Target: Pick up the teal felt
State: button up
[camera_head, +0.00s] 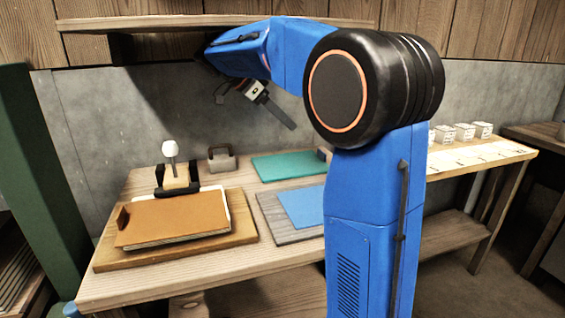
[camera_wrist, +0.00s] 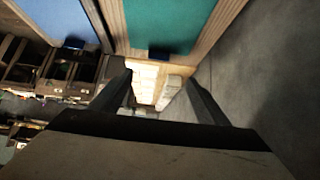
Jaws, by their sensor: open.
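The teal felt (camera_head: 290,165) is a flat sheet lying on the wooden table towards the back, behind the blue sheet. It also shows at the top of the wrist view (camera_wrist: 168,22). A small block stands at its right end in the head view. My gripper (camera_head: 290,125) is above the table, over and apart from the felt, near the wall. In the wrist view my gripper (camera_wrist: 160,85) shows its two dark fingers spread apart, with nothing between them. My arm hides part of the table to the right of the felt.
A blue sheet (camera_head: 303,207) lies on a grey board in front. A brown-covered stack (camera_head: 172,218) sits on a wooden board at left. A grey weight with a handle (camera_head: 222,160) and a white-knobbed tool (camera_head: 170,150) stand behind. White blocks (camera_head: 465,132) stand at right. A shelf (camera_head: 150,22) overhangs.

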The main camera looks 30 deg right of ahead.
send_near(321, 153)
jog(key=x, duration=0.2)
jog(key=shift+w+d+f, duration=0.25)
jog(key=shift+d+f, duration=0.05)
jog(key=shift+d, duration=0.05)
jog(key=shift+x, duration=2.7)
jog(key=shift+s, duration=0.15)
jog(key=shift+c, duration=0.6)
jog(key=c, duration=1.1)
